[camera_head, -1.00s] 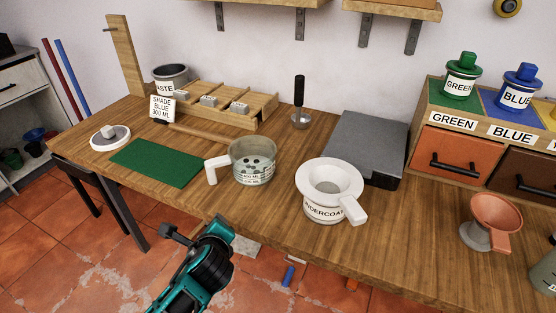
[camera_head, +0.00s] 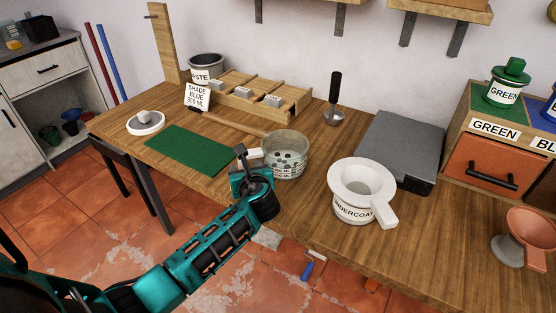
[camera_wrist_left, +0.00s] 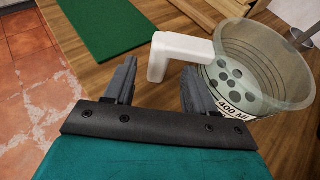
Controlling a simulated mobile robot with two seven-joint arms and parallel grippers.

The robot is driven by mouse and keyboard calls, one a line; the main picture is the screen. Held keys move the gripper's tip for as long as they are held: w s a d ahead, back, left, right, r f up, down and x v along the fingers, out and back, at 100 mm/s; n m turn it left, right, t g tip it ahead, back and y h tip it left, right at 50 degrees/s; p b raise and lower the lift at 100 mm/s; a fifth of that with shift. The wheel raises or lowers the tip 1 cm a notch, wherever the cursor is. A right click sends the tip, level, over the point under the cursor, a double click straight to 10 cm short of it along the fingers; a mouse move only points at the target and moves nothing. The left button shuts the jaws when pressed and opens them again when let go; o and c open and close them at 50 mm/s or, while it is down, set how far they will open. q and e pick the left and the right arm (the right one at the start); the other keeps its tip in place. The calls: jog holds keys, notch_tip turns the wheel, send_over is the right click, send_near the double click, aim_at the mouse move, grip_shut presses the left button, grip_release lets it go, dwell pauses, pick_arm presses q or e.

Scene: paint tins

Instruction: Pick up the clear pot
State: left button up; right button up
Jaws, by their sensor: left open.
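The clear pot (camera_head: 286,154) stands upright on the wooden workbench, right of the green mat. It is see-through, with dark dots, volume marks and a white handle pointing left. In the left wrist view the pot (camera_wrist_left: 262,70) is at upper right, its white handle (camera_wrist_left: 172,52) just beyond the fingertips. My left gripper (camera_head: 245,168) is at the bench's front edge, close to the handle, and partly covers it in the head view. My right gripper is not in view.
The green mat (camera_head: 189,150) lies left of the pot. A white undercoat tin with a funnel top (camera_head: 352,206) stands close on the right. Behind are a wooden rack (camera_head: 258,99), a ladle (camera_head: 334,100) and a grey slab (camera_head: 399,146).

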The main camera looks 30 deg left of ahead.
aim_at(242, 165)
pick_arm(q)
jog(key=x, duration=0.4)
jog(key=shift+s+f+b, duration=0.1)
jog(key=shift+f+b, duration=0.3)
jog(key=shift+w+a+f, duration=0.15)
jog(key=shift+w+a, duration=0.25)
jog(key=shift+c, duration=0.4)
grip_shut()
